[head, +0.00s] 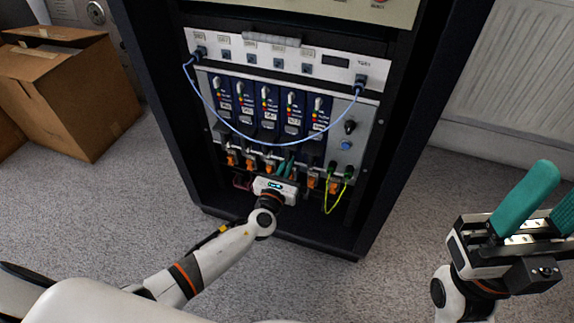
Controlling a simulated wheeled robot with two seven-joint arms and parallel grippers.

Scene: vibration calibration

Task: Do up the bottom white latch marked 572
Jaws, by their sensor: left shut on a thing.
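My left gripper (288,163) reaches the lower row of the rack from below. Its teal fingers are shut on a latch in that row, below the blue modules, and mostly hide it. The marking 572 is too small to read, so I cannot tell which latch it is. Orange-and-black latches or plugs (231,158) show to the left of the fingers, and another (313,181) to the right. My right gripper (560,185) is at the right edge of the view, away from the rack, with its teal fingers apart and empty, one partly cut off.
A blue cable (238,134) hangs across the blue modules (267,101). A yellow-green cable (330,207) loops down right of my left gripper. The dark rack frame (390,130) encloses the panels. A cardboard box (75,95) stands left; a radiator (512,85) is behind right.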

